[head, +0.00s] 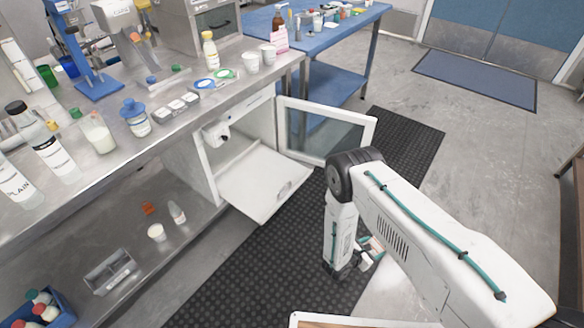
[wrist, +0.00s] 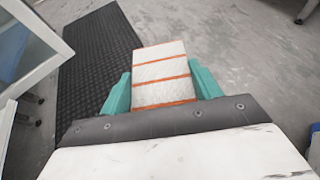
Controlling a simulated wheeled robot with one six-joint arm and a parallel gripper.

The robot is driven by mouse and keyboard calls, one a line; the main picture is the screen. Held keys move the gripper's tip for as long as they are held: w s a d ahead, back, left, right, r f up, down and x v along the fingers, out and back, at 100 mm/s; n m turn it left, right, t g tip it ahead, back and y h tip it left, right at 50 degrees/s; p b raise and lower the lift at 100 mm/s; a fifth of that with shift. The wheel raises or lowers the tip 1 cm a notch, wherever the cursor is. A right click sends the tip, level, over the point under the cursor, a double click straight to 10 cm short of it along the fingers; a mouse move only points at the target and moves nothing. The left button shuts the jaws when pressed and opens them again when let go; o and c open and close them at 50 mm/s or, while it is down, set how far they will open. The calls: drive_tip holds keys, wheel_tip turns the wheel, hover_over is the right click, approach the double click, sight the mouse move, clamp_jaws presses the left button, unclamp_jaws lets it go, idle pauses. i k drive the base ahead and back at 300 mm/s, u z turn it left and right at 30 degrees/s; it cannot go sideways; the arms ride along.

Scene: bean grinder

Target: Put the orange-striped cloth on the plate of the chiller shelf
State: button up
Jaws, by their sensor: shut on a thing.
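The orange-striped cloth (wrist: 161,82) is white with orange stripes and sits between the teal fingers of my gripper (wrist: 162,90) in the wrist view. My gripper is shut on it. In the head view my gripper (head: 366,256) hangs low over the floor, right of the chiller, and only a small bit of the cloth (head: 372,244) shows. The chiller shelf's white plate (head: 255,182) sticks out of the open chiller under the steel counter. It looks bare except for a small marking near its right edge. My gripper is apart from the plate, to its right and nearer.
The chiller's glass door (head: 325,132) stands open behind the plate. The steel counter (head: 185,122) above is crowded with bottles and cups. A black rubber mat (head: 262,262) covers the floor below the plate. A blue table (head: 335,45) stands behind.

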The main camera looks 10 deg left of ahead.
sight(268, 182)
drive_tip(key=z, duration=0.25)
drive_tip(key=i, duration=1.45)
drive_tip(key=u, duration=1.05)
drive_tip(key=i, duration=0.45)
drive_tip(key=u, duration=0.6)
